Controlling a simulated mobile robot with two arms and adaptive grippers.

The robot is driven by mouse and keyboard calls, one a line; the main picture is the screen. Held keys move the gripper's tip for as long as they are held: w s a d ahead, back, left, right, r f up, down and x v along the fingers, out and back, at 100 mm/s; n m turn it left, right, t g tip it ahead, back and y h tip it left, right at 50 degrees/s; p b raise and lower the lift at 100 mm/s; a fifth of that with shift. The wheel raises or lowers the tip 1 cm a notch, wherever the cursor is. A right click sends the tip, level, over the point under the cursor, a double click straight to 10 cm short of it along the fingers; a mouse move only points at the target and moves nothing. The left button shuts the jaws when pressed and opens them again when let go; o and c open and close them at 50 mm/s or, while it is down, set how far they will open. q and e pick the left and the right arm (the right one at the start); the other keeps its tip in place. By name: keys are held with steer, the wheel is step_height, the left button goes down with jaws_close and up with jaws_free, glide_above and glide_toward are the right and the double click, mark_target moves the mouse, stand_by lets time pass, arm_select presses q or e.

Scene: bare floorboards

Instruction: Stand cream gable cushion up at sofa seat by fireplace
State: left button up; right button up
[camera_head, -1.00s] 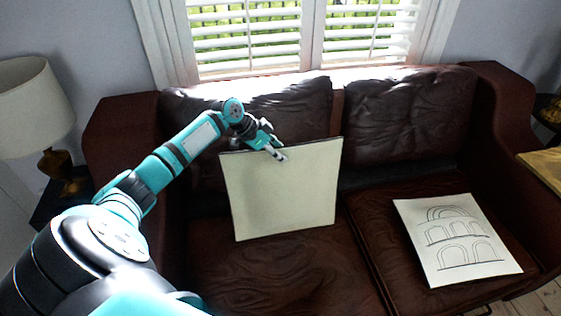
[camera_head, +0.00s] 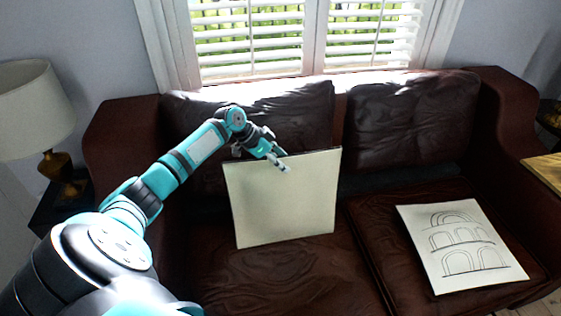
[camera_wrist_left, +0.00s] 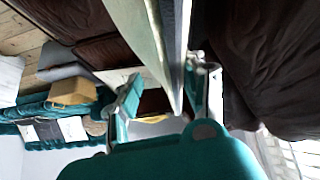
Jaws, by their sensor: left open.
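A flat cream square cushion (camera_head: 283,205) stands on the left seat of the dark brown leather sofa (camera_head: 205,270), leaning back a little. Its visible face is plain, so I cannot tell if a gable pattern is on the other side. Contact is unclear. A second cream cushion (camera_head: 462,245), with drawn arches, lies flat on the right seat. My right gripper is out of view.
Two brown back cushions (camera_head: 410,120) line the sofa back below a shuttered window (camera_head: 310,35). A lamp (camera_head: 40,110) stands at the left, and a wooden table edge (camera_head: 545,172) shows at the right. The front of the left seat is clear.

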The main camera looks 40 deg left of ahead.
arm_select(q)
steer(key=shift+s, duration=0.1)
steer(key=v, duration=0.8)
steer(key=shift+f, duration=0.1)
